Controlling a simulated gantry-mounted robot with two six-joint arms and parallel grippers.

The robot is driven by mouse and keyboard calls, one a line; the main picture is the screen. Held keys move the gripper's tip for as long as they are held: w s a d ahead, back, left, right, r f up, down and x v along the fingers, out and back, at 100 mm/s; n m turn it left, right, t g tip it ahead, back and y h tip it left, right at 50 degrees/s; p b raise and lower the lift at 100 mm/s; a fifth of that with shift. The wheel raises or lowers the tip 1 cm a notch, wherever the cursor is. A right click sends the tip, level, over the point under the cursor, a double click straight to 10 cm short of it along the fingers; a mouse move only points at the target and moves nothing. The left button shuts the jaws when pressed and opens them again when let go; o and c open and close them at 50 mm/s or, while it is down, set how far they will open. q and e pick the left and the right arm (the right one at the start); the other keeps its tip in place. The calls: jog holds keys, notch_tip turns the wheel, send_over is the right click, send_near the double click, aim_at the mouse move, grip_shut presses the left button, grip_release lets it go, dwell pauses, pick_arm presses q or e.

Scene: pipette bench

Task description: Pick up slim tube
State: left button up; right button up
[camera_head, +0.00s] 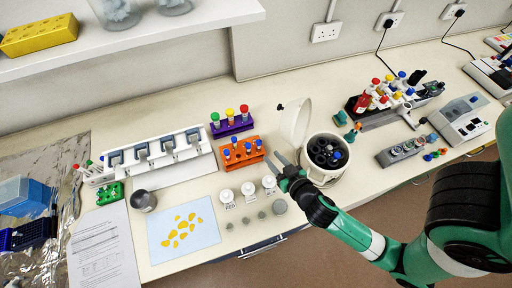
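Several slim capped tubes stand upright in racks, and I cannot tell which one the task means. The orange rack (240,161) holds blue-capped tubes (248,147). The purple rack (232,130) behind it holds tubes with green, yellow and red caps (230,112). My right gripper (275,160) is just right of the orange rack, in front of the open round centrifuge (330,176). Its two fingers look apart with nothing visible between them. A blue-capped tube (337,154) sits inside the centrifuge. My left gripper is not in view.
White-capped bottles (227,197) and small weights (279,207) stand close to my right gripper. A white pipette stand (165,158) is to the left, and a crowded tube rack (385,100) is at the right. The raised centrifuge lid (296,122) stands behind the gripper.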

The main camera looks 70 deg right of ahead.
aim_at(260, 145)
jog(key=x, duration=1.1)
grip_shut()
